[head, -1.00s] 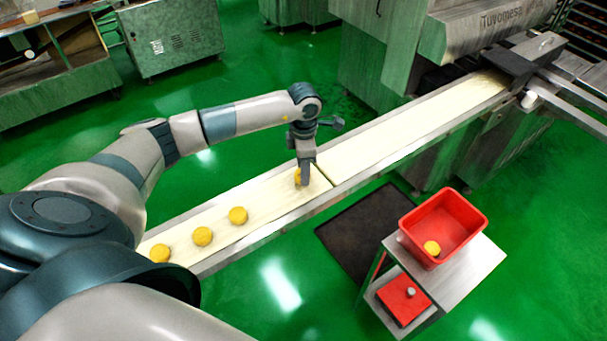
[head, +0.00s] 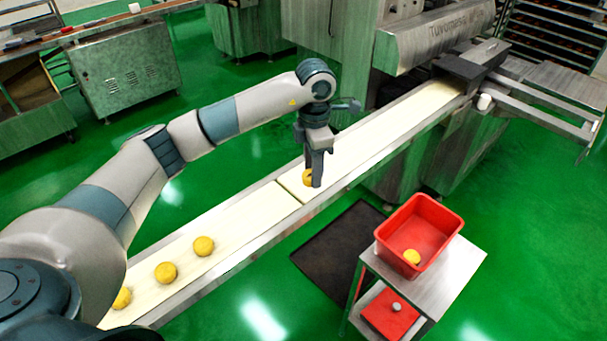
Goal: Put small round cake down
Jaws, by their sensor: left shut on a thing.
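My left gripper (head: 314,184) is shut on a small round yellow cake (head: 307,177), which is partly hidden behind the finger. They are at the conveyor, just right of the seam between the two belt sections. I cannot tell whether the cake touches the belt. Three similar cakes lie in a row on the near belt section (head: 236,222): one nearest the seam (head: 204,246), one in the middle (head: 165,272) and one at the lower left (head: 121,298). The far belt section (head: 376,142) is bare beyond my gripper. My right gripper is not in view.
A red crate (head: 445,214) with one yellow cake (head: 412,257) inside stands on a metal cart (head: 462,268) at the right. A red object (head: 388,316) is on the cart's lower shelf. A large machine (head: 435,38) stands at the belt's far end. A dark mat (head: 335,247) lies on the green floor.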

